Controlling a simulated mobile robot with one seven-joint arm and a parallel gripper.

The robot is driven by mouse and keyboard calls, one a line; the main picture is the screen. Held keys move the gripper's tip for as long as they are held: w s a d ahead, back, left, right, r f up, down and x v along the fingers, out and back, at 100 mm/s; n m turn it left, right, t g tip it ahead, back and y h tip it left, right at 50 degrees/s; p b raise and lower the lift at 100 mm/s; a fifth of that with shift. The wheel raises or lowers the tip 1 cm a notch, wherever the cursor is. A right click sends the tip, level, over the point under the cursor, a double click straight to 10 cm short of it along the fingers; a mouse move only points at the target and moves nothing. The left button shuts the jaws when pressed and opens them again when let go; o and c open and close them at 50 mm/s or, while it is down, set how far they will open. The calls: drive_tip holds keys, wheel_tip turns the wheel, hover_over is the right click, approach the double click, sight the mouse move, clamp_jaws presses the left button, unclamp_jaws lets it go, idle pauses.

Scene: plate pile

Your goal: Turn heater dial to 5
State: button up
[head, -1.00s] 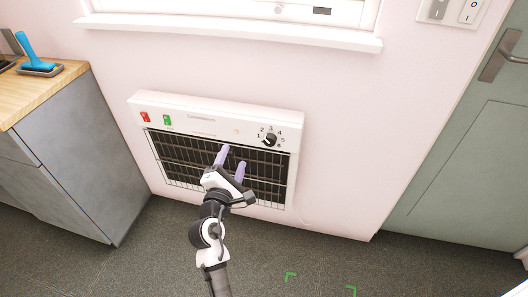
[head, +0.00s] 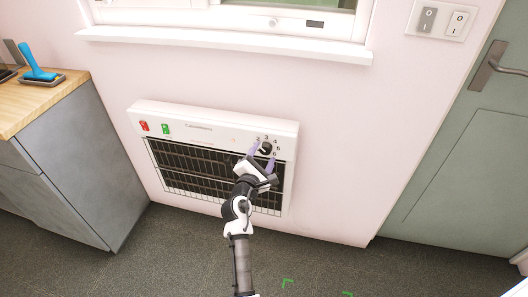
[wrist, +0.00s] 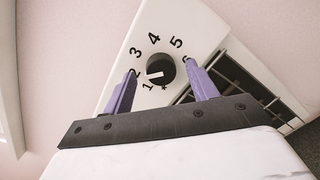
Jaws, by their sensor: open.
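The heater (head: 215,115) is a white wall panel with a dark grille. Its black round dial (head: 266,148) is at the upper right and also shows in the wrist view (wrist: 160,68). Numbers 1 to 6 ring the dial. In the wrist view the fingers of my gripper (wrist: 161,70) lie on either side of the dial, with visible gaps. I cannot tell how far the tips are from the panel.
A red switch (head: 144,126) and a green switch (head: 166,129) are at the panel's upper left. A grey cabinet (head: 75,165) stands to the left, a green door (head: 455,170) to the right. A window sill (head: 225,43) juts out above. The floor in front is clear.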

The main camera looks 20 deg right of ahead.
drive_tip(key=shift+x, duration=0.8)
drive_tip(key=shift+c, duration=0.5)
drive_tip(key=c, duration=0.9)
